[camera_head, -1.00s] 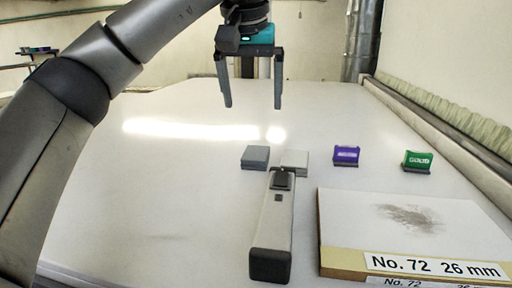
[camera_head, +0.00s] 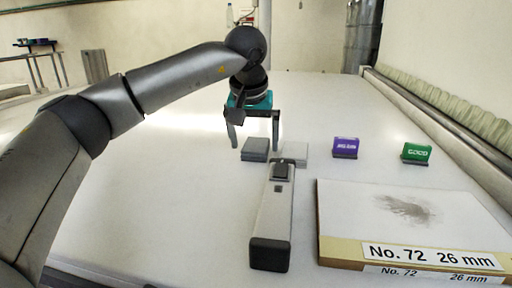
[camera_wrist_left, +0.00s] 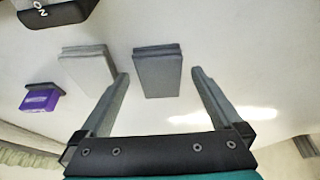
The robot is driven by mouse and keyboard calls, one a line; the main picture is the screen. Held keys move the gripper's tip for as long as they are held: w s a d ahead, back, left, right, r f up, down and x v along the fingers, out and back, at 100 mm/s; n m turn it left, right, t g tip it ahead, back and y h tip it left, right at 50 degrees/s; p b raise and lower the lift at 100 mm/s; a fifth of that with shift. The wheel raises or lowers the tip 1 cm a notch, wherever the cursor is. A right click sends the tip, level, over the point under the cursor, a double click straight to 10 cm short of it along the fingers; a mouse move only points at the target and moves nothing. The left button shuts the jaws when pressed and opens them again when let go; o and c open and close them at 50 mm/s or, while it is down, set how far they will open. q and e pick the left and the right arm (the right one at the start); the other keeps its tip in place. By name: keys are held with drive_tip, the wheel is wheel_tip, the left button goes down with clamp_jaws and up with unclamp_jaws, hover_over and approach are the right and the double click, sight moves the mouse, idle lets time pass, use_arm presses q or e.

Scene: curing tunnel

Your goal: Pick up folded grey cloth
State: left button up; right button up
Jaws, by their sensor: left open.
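The folded grey cloth (camera_head: 255,150) lies flat on the white table, at the far end of a grey-and-black handheld device (camera_head: 272,215). In the left wrist view the grey cloth (camera_wrist_left: 157,72) appears between my two fingertips, with a gap on each side. My left gripper (camera_head: 255,143) is open and empty, pointing down at the grey cloth. How high its tips are above the table is hard to tell. A lighter folded cloth (camera_head: 294,153) lies just right of it, and in the left wrist view (camera_wrist_left: 88,68) it is near one finger. My right gripper is not in view.
A purple box (camera_head: 346,147) and a green box (camera_head: 416,152) stand to the right. A board labelled "No. 72 26 mm" (camera_head: 400,215) lies at the front right. A rail (camera_head: 440,125) runs along the right edge. The table's left side is clear.

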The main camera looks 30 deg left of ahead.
use_arm(q)
drive_tip(key=shift+w+f, duration=0.2)
drive_tip(key=shift+f, duration=0.45)
drive_tip(key=c, duration=1.3)
